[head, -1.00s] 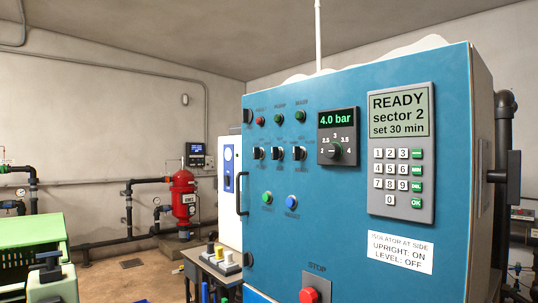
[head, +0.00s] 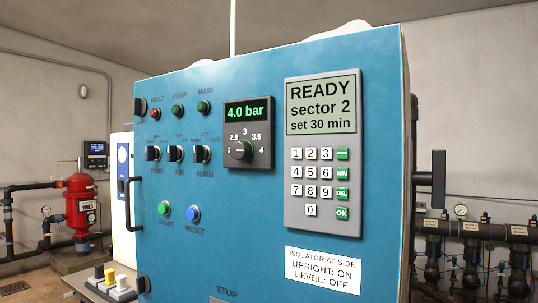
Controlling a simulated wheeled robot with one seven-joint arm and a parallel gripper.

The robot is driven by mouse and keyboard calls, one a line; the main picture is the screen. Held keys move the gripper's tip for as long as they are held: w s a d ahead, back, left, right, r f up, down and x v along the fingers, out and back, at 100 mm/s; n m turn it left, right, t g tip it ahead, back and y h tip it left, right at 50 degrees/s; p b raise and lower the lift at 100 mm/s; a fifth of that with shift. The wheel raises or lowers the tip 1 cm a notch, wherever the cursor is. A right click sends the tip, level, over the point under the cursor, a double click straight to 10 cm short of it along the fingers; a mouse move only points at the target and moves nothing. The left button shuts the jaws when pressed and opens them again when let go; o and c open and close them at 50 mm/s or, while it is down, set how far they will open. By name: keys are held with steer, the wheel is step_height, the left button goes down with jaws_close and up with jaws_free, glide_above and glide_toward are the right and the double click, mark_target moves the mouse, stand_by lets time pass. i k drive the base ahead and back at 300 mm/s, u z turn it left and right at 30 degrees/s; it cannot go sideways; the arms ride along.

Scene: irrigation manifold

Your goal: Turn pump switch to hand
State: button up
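The blue control cabinet (head: 240,235) fills the middle of the head view. A row of three black selector switches sits on its left half. The leftmost, labelled PUMP below, is the pump switch (head: 152,153). Its pointer looks roughly upright, but the small position labels above it are too blurred to read. The middle switch (head: 176,153) and the MAIN switch (head: 202,153) are beside it. A PUMP lamp (head: 177,110) is green, in the row above. My gripper is not in view.
A dial (head: 241,150) under a 4.0 bar display and a keypad (head: 319,185) are to the right. A door handle (head: 129,204) juts out at the left edge. The dark side isolator lever (head: 438,178) stands upright. START (head: 164,208) and RESET (head: 193,214) buttons are below the switches.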

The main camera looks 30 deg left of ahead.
mark_target(152, 153)
steer(key=z, duration=0.85)
steer(key=k, duration=1)
steer(key=u, duration=1.6)
